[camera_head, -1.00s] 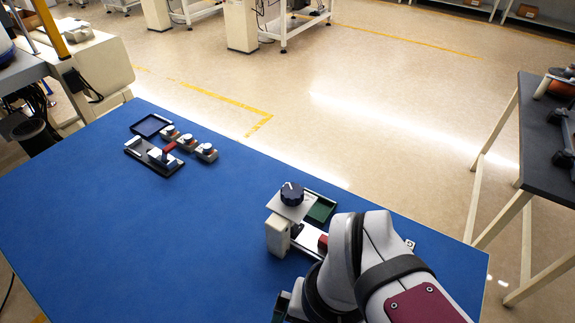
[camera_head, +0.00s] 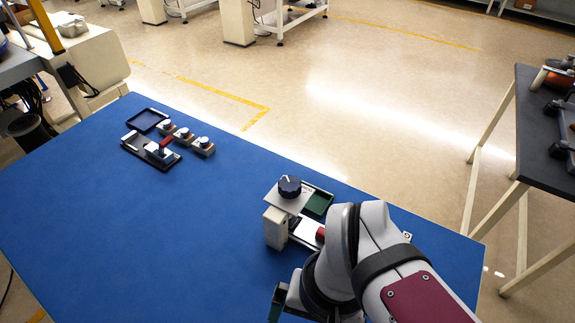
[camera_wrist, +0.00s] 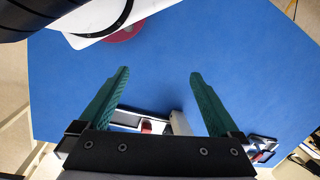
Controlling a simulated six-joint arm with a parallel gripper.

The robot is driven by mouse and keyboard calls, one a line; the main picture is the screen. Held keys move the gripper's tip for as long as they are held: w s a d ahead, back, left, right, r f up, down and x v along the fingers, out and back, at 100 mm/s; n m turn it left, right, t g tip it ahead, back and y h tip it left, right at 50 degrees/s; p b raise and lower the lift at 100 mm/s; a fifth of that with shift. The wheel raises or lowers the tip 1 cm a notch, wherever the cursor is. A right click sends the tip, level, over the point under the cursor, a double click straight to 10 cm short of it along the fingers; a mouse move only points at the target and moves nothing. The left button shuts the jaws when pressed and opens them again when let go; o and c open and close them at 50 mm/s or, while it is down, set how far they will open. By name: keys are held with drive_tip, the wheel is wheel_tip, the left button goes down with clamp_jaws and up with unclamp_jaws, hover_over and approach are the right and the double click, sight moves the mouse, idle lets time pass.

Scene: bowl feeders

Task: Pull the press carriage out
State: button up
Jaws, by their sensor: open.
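The press (camera_head: 275,228) stands on the blue table at centre right, with a pale post and a dark blue knob (camera_head: 289,186) on a grey top plate. The carriage (camera_head: 306,231) is a light slide low beside the post, with a red handle (camera_head: 320,234) at its near end, partly hidden by my arm. In the wrist view the red handle (camera_wrist: 147,127) shows beyond the gripper body, low between the green fingers. My gripper (camera_wrist: 159,73) is open and empty, its fingers wide apart. In the head view it is mostly hidden behind my arm, nearer than the press.
A green tray (camera_head: 318,203) lies behind the press. At the left are a dark empty tray (camera_head: 147,120), a black fixture with a red handle (camera_head: 150,152) and several small knobbed blocks (camera_head: 185,136). The table's middle and left front are clear.

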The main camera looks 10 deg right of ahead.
drive_tip(key=shift+c, duration=0.5)
drive_tip(key=shift+m+h, duration=0.5)
drive_tip(key=shift+m, duration=0.4)
drive_tip(key=w+d, duration=0.1)
drive_tip(key=w, duration=0.3)
drive_tip(key=w+d, duration=0.2)
drive_tip(key=w, duration=0.2)
drive_tip(key=w+d+r, duration=0.1)
drive_tip(key=w+d, duration=0.1)
drive_tip(key=w, duration=0.3)
drive_tip(key=shift+w, duration=0.1)
drive_tip(key=shift+c, duration=1.3)
drive_tip(key=m, duration=0.2)
hover_over(305, 227)
drive_tip(key=s+d, duration=0.4)
wheel_tip(305, 227, down, 5)
drive_tip(key=shift+h, duration=0.4)
drive_tip(key=f, duration=1.5)
drive_tip(key=shift+s+a+f, duration=0.15)
drive_tip(key=shift+s+a, duration=0.1)
drive_tip(key=shift+a, duration=0.05)
drive_tip(key=shift+c, duration=0.3)
clamp_jaws()
